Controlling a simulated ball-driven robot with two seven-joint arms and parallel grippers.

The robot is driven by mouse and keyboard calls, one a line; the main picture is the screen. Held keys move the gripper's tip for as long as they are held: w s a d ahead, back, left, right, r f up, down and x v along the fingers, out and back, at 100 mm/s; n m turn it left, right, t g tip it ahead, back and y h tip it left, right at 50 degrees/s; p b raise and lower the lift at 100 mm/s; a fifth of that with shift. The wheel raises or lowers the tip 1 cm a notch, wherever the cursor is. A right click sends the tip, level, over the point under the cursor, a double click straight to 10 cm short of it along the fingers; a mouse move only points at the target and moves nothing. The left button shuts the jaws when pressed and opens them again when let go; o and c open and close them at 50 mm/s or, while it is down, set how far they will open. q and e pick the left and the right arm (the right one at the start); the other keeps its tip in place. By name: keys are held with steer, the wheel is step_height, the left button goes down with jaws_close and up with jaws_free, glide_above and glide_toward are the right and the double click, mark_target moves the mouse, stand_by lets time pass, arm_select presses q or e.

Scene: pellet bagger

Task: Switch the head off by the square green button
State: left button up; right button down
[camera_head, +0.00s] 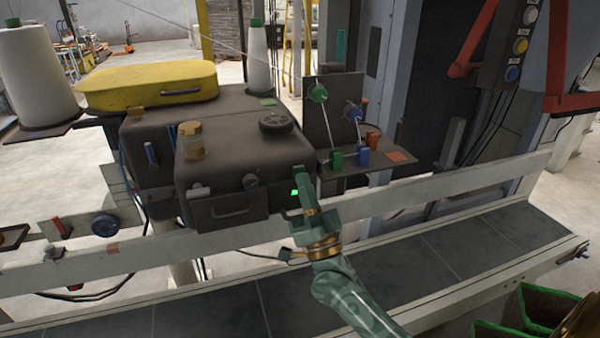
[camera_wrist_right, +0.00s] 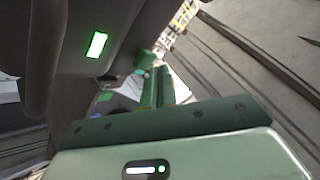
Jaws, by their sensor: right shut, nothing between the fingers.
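The dark grey sewing head (camera_head: 240,150) stands above the conveyor in the head view. The square green button (camera_head: 294,192) glows bright green on its front, near the right corner. It also shows lit in the right wrist view (camera_wrist_right: 96,45), up and left of my fingers, with a pale middle. My right gripper (camera_head: 299,172) is shut and empty. In the head view its fingers are just right of the button and partly above it. In the right wrist view the fingers (camera_wrist_right: 158,82) are together, apart from the button in the picture. My left gripper is not in view.
A shelf with green and blue thread guides (camera_head: 350,158) stands right of the head. A white rail (camera_head: 130,258) runs below it, above the dark conveyor (camera_head: 390,268). Round buttons (camera_head: 520,46) sit on a post at upper right. A yellow cover (camera_head: 150,85) lies behind.

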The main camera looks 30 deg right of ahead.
steer(key=shift+w+d, duration=0.15)
steer(key=shift+w, duration=0.35)
stand_by(0.8)
steer(key=shift+s, duration=0.1)
steer(key=shift+s+a+p, duration=0.25)
steer(key=shift+s+p, duration=0.15)
steer(key=shift+s, duration=0.4)
steer(key=s+a+p, duration=0.1)
steer(key=s+p, duration=0.1)
steer(key=s, duration=0.4)
steer(key=shift+a+p, duration=0.2)
steer(key=shift+p, duration=0.15)
stand_by(0.8)
